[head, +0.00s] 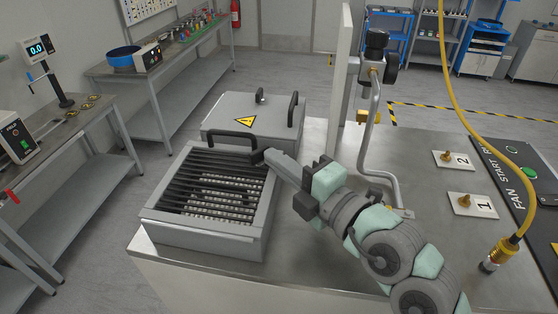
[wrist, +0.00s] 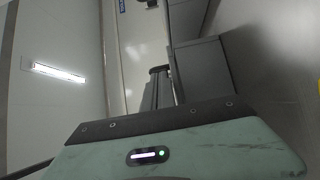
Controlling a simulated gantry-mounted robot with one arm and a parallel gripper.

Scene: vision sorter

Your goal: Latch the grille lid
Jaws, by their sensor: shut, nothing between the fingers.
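The grille lid (head: 190,172) is a set of dark bars across the top of a grey metal box (head: 203,238), at the left of the bench in the head view. A black handle (head: 232,136) stands at its far edge. Pale rows show below the bars. I cannot make out a latch or whether the lid is fastened. My gripper (head: 262,157) is shut and empty, at the box's far right corner near the handle's right end. I cannot tell whether it touches. In the wrist view my gripper (wrist: 160,85) shows dark fingers close together; the grille is not identifiable there.
A grey box with a yellow warning sign (head: 247,121) and black handles stands just behind. A bent metal pipe (head: 367,130) rises to the right of my gripper. A yellow hose (head: 462,105) hangs at the right, near numbered switches (head: 472,203). The bench's front middle is clear.

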